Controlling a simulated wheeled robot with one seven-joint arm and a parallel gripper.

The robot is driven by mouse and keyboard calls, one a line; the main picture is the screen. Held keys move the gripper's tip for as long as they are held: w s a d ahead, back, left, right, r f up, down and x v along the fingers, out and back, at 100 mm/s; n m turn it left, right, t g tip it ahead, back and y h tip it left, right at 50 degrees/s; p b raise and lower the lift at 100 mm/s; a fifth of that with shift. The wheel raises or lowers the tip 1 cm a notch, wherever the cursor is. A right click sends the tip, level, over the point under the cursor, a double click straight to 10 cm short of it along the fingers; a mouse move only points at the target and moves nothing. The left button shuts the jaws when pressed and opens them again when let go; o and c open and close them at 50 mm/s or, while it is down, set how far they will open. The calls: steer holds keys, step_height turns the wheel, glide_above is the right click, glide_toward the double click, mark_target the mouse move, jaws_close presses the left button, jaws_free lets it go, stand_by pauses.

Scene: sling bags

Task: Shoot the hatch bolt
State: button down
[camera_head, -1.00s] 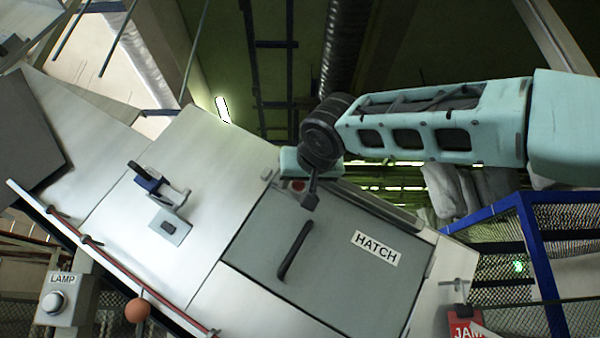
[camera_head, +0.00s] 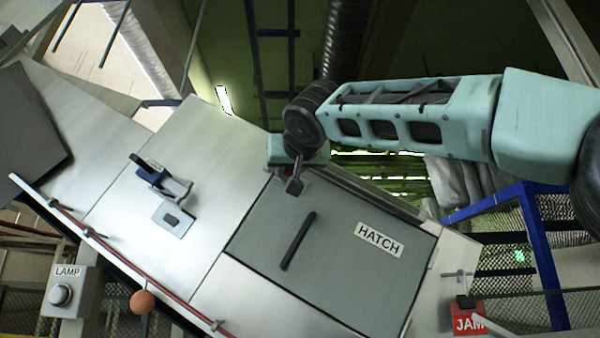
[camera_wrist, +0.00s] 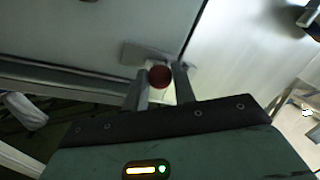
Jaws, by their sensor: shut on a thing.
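The grey hatch (camera_head: 345,285) is a tilted panel with a HATCH label and a dark bar handle (camera_head: 298,241). My gripper (camera_head: 294,186) is at the hatch's upper left corner. In the wrist view, my gripper (camera_wrist: 162,82) has its two fingers on either side of a dark red round knob (camera_wrist: 160,76), shut on it. The knob sits in front of a small grey bolt plate (camera_wrist: 135,52) by the panel seam. In the head view my gripper mostly hides the knob and bolt, so the bolt's position cannot be told.
A blue-handled latch (camera_head: 155,175) is on the pale panel to the left. A LAMP button box (camera_head: 68,292) and an orange ball (camera_head: 142,301) are at lower left. A red JAM tag (camera_head: 468,319) hangs at lower right, near a blue-framed mesh guard (camera_head: 540,250).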

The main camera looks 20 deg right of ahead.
steer(key=shift+a+r, duration=0.15)
steer(key=shift+r, duration=0.15)
steer(key=c, duration=1.1)
jaws_free()
steer(key=shift+a, duration=0.1)
steer(key=shift+c, duration=0.2)
steer(key=shift+f, duration=0.1)
steer(key=s+a+b, duration=0.2)
steer(key=s+b, duration=0.5)
steer(key=s, duration=1)
steer(key=shift+s+b, duration=0.15)
steer(key=shift+b, duration=0.15)
